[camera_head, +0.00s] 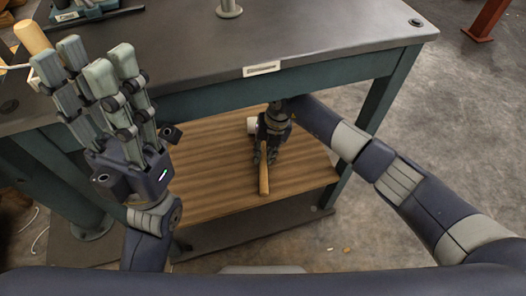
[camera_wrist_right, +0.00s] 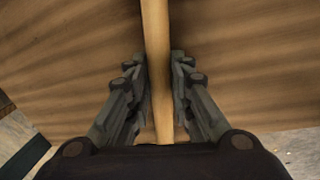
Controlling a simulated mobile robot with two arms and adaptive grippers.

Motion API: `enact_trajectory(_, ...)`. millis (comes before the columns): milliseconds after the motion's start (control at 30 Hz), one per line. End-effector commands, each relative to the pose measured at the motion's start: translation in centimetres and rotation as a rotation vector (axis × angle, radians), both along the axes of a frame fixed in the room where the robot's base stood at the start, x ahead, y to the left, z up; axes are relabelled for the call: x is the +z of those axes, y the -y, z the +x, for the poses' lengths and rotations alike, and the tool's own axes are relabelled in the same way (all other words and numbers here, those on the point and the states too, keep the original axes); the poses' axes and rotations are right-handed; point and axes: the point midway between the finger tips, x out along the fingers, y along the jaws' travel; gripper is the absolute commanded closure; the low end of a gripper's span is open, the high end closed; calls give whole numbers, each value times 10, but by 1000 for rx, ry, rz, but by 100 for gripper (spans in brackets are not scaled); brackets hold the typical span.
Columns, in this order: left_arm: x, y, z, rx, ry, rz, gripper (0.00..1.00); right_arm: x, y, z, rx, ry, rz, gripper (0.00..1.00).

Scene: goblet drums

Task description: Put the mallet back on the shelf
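The mallet lies at the wooden shelf (camera_head: 205,165) under the tabletop. Its pale wooden handle (camera_head: 264,180) points toward me, and a whitish part, likely its head (camera_head: 252,126), shows beside my right gripper. My right gripper (camera_head: 265,152) reaches under the tabletop with its fingers around the handle. In the right wrist view, the mallet's handle (camera_wrist_right: 157,60) runs between the fingers, which look closed against both sides. I cannot tell whether the mallet rests fully on the shelf. My left gripper (camera_head: 88,60) is raised at the left, fingers apart, holding nothing visible.
The dark tabletop (camera_head: 330,30) overhangs the shelf, with a table leg (camera_head: 375,105) at the right. A wooden cylindrical piece (camera_head: 33,37) shows behind my left gripper. The shelf left of the mallet is bare.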

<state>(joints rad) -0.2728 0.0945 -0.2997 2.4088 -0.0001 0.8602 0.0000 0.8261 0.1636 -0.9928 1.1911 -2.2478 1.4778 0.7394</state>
Motion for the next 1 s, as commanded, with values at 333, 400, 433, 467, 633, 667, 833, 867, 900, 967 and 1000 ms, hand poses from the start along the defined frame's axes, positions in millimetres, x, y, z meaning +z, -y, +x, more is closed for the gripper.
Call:
enact_trajectory(333,-1,0,0,1,-5,-3,60,0,0,0,-1,0,-1,57)
enact_trajectory(400,-4,0,2,2,-19,-3,60,-1,1,-1,-1,-3,-3,57)
enact_trajectory(433,-4,0,3,2,-20,-3,60,0,1,0,-2,-2,-2,57)
enact_trajectory(467,-4,0,3,1,-19,-2,60,2,2,0,-1,-2,-2,57)
enact_trajectory(633,-3,0,2,1,-14,-2,60,25,6,1,-1,3,-2,57)
enact_trajectory(667,-3,0,2,0,-14,-2,60,31,7,2,-1,4,-1,57)
enact_trajectory(833,-3,0,1,0,-12,-1,60,68,14,2,0,4,-1,57)
enact_trajectory(867,-3,0,1,0,-11,-1,60,74,16,2,-1,4,-1,57)
enact_trajectory(900,-3,0,1,0,-11,-1,60,81,18,3,-2,4,-2,57)
enact_trajectory(967,-3,0,1,0,-11,-1,60,92,19,2,-1,3,-1,57)
enact_trajectory(1000,-3,0,1,0,-11,-1,60,98,21,2,-1,3,-2,57)
